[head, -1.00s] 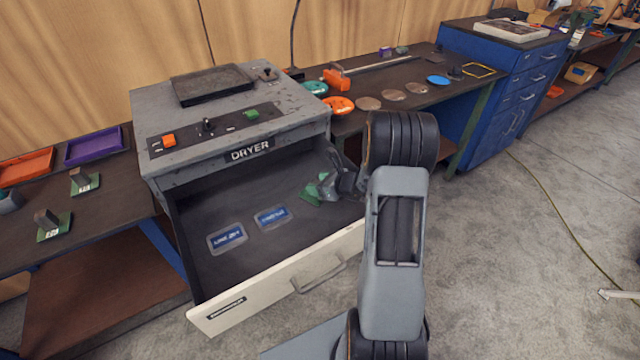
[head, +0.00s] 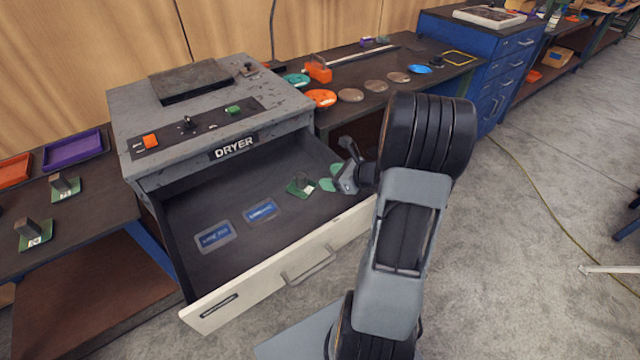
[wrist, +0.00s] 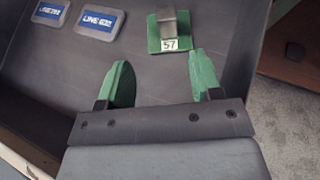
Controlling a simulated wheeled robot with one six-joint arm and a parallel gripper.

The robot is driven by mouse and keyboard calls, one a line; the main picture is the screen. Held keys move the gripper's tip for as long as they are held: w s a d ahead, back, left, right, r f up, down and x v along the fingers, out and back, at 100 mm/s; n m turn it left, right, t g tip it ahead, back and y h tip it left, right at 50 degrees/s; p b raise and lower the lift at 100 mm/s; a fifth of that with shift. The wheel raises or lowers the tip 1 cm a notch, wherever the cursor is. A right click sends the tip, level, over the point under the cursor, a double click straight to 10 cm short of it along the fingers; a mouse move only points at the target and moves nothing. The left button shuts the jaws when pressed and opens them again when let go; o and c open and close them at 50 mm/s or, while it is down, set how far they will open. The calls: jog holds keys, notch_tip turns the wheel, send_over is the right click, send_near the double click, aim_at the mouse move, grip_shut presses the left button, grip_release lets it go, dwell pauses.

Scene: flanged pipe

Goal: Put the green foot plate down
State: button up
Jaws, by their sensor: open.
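The green foot plate (head: 301,187) lies on the floor of the open dryer drawer, toward its right end. In the wrist view the plate (wrist: 154,42) shows a grey upright block and a white label reading 57. My gripper (wrist: 162,80) is open and empty, its two green fingers apart from the plate, with bare drawer floor between them. In the head view my gripper (head: 330,178) is just right of the plate, over the drawer.
Two blue-labelled flat pads, a left one (head: 215,236) and a right one (head: 262,211), lie left of the plate in the drawer. The drawer front (head: 270,280) stands pulled out. Two similar green plates (head: 63,187) (head: 34,232) sit on the left bench. Orange and purple trays (head: 73,150) lie behind them.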

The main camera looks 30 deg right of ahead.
jog(key=s+a+r+n+g, duration=0.3)
jog(key=a+n, duration=0.4)
jog(key=n, duration=0.1)
jog(key=s+a+r+n+g, duration=0.3)
jog(key=s+a+n+g, duration=0.1)
jog(key=a+n, duration=0.35)
jog(key=s+a+r+n+h, duration=0.1)
jog(key=s+n+h, duration=0.1)
jog(key=n, duration=0.2)
jog(key=s+r+n+h, duration=0.1)
jog(key=s+n, duration=0.2)
jog(key=n, duration=0.1)
jog(key=s+a+r+n+h, duration=0.1)
jog(key=s+n+h, duration=0.1)
jog(key=n, duration=0.3)
jog(key=shift+s+a+r+h, duration=0.15)
jog(key=shift+s+a+h, duration=0.15)
jog(key=shift+s+d+r+n+h, duration=0.2)
jog(key=shift+d+r+n+h, duration=0.1)
jog(key=shift+n, duration=0.35)
jog(key=shift+f, duration=0.1)
notch_tip(320, 180, up, 5)
jog(key=p, duration=0.4)
jog(key=shift+f, duration=0.1)
